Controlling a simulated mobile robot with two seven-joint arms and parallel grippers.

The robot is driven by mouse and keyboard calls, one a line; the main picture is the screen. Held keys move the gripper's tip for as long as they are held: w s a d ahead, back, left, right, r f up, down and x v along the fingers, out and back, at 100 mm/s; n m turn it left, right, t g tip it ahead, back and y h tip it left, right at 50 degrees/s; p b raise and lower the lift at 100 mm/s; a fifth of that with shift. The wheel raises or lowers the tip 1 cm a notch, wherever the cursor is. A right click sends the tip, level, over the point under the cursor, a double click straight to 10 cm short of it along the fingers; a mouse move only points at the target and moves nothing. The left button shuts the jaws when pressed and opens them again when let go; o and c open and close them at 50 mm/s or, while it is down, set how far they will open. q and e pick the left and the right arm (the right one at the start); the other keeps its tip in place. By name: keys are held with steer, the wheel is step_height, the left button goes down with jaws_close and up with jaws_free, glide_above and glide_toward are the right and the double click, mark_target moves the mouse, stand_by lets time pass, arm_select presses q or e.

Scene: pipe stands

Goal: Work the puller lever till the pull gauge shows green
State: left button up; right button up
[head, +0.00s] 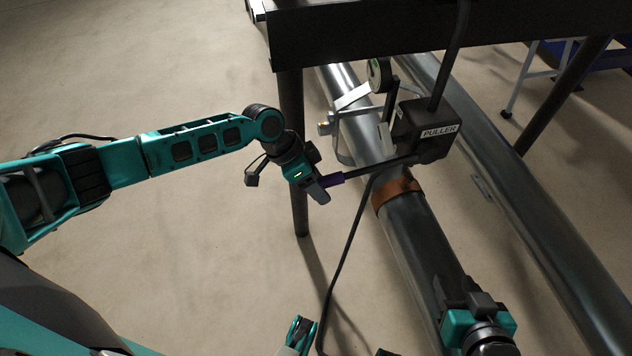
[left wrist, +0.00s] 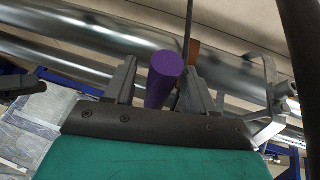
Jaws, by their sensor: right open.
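The black box labelled PULLER (head: 425,130) sits on a pipe under the dark beam. Its lever is a dark rod ending in a purple grip (head: 334,180), pointing left. My left gripper (head: 323,188) is at the grip. In the left wrist view the purple grip (left wrist: 164,75) lies between the two fingers, with a gap on its left side, so the jaws look open around it. The round pull gauge (head: 380,74) stands above the pipe, seen at a slant; a little green shows on its face, but its reading is unclear. My right gripper (head: 478,322) is over the pipe at lower right, its fingers mostly hidden.
A brown band (head: 396,192) wraps the near pipe (head: 425,245). A second pipe (head: 520,205) runs alongside on the right. A metal clamp (head: 340,125) stands left of the puller. A stand leg (head: 292,150) and a hanging cable (head: 345,250) are close to my left gripper. Floor at left is clear.

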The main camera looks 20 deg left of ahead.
arm_select(q)
steer(key=p+v, duration=0.3)
steer(key=v, duration=1)
arm_select(e)
step_height(320, 180, up, 3)
